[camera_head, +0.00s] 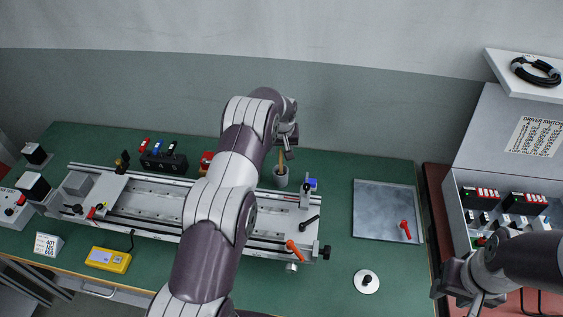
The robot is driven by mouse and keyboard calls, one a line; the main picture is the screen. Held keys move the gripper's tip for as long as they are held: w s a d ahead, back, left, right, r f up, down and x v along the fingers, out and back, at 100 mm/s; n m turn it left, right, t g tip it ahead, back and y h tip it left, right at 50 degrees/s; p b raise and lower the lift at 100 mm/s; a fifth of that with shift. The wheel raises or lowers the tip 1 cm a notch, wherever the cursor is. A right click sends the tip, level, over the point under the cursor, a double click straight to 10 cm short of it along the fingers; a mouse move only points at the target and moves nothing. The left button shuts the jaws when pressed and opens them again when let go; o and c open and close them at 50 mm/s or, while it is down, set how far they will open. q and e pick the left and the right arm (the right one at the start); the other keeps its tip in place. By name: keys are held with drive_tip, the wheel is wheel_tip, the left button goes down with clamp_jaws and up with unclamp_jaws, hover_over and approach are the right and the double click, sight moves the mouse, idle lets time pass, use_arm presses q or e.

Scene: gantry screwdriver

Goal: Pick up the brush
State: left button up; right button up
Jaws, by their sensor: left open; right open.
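The brush (282,158) stands upright in a small grey cup (280,178) on the green bench top, behind the metal rail fixture. Only its thin tan handle shows above the cup's rim. My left gripper (288,152) is open, at the top of the brush, with its fingers pointing down. My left arm crosses the middle of the view and hides part of the fixture. From this angle I cannot tell whether the fingers are around the handle or beside it. My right gripper (477,302) is open at the lower right, away from the brush and partly cut off by the frame.
The long rail fixture (150,205) fills the bench's left and middle. A red block (206,160) and a rack of drivers (163,161) stand left of the cup. A blue-topped clamp (309,184) stands close on its right. A metal plate (375,210) lies farther right.

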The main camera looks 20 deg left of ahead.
sight(281, 154)
use_arm(q)
drive_tip(key=p+x, duration=0.1)
drive_tip(key=x, duration=0.3)
drive_tip(key=shift+w+a+p, duration=0.2)
drive_tip(key=shift+w+p, duration=0.05)
drive_tip(key=shift+p, duration=0.05)
drive_tip(key=shift+f, duration=0.5)
drive_tip(key=shift+w+f, duration=0.1)
drive_tip(key=shift+f, duration=0.05)
clamp_jaws()
